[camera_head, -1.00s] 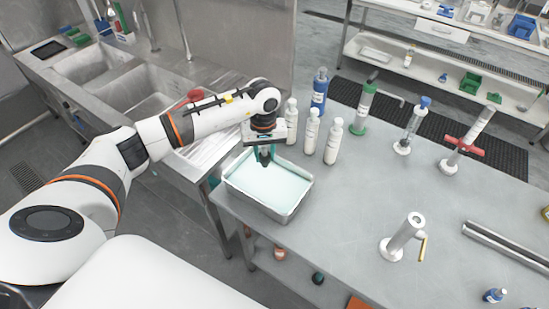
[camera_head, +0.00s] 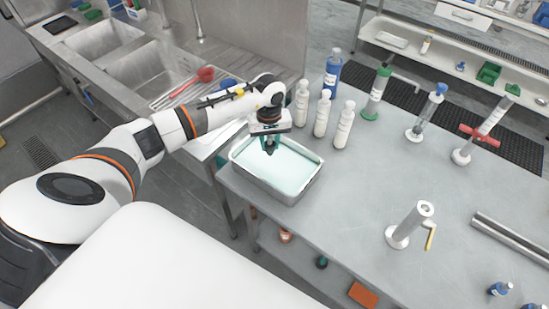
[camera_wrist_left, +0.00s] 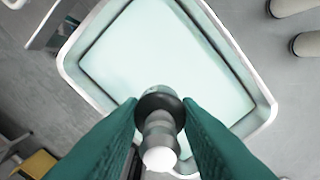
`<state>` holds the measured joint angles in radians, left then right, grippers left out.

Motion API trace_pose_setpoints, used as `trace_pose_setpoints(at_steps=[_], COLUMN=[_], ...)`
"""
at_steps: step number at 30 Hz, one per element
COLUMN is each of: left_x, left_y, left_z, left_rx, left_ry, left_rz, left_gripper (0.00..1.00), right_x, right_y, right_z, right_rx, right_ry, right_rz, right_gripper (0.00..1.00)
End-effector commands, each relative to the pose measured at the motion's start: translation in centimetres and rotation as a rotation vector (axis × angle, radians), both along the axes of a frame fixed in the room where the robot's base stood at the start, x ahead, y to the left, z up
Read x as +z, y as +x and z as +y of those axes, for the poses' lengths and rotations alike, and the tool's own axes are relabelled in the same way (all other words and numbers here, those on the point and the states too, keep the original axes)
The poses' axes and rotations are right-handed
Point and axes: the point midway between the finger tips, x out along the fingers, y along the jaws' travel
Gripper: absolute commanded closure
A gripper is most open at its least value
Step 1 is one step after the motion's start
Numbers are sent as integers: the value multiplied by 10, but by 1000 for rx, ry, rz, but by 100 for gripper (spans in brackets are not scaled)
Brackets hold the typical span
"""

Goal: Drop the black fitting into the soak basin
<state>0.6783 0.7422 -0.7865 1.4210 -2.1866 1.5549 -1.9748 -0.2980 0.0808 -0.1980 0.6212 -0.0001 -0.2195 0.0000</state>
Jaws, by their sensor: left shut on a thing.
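The soak basin (camera_head: 300,187) is a shallow metal tray with pale mint liquid, at the left corner of the grey table. It fills much of the left wrist view (camera_wrist_left: 250,72). My left gripper (camera_head: 269,148) is above the basin, pointing down. In the left wrist view its green fingers (camera_wrist_left: 160,125) are shut on the black fitting (camera_wrist_left: 158,101), a dark flanged piece with a grey stepped stem and pale end. The fitting appears above the liquid, near the basin's near edge in that view. My right gripper is not in view.
White bottles (camera_head: 322,114) and a blue bottle (camera_head: 332,75) stand behind and right of the basin. A metal post with a yellow handle (camera_head: 408,224) stands farther right. The sink unit (camera_head: 160,75) lies left. The table's middle is clear.

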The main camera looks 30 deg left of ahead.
Motion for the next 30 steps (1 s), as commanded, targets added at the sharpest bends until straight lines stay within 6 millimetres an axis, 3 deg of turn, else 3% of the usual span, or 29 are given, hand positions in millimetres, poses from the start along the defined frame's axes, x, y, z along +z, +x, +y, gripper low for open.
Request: trace_pose_setpoints(at_steps=[4, 5, 9, 20, 23, 30], left_x=[1, 1, 1, 5, 17, 67], left_y=[0, 0, 0, 1, 2, 2], left_z=[0, 0, 0, 0, 1, 1], left_rx=[0, 0, 0, 0, -1, -1], left_ry=[0, 0, 0, 0, 1, 2], left_rz=[0, 0, 0, -3, -6, -7], left_gripper=[93, 67, 45, 45, 45, 45], right_x=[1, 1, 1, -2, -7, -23], right_y=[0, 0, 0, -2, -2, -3], right_z=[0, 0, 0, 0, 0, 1], right_rx=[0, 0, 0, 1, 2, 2], right_ry=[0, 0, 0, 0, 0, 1], right_rz=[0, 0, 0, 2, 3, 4], right_gripper=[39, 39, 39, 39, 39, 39])
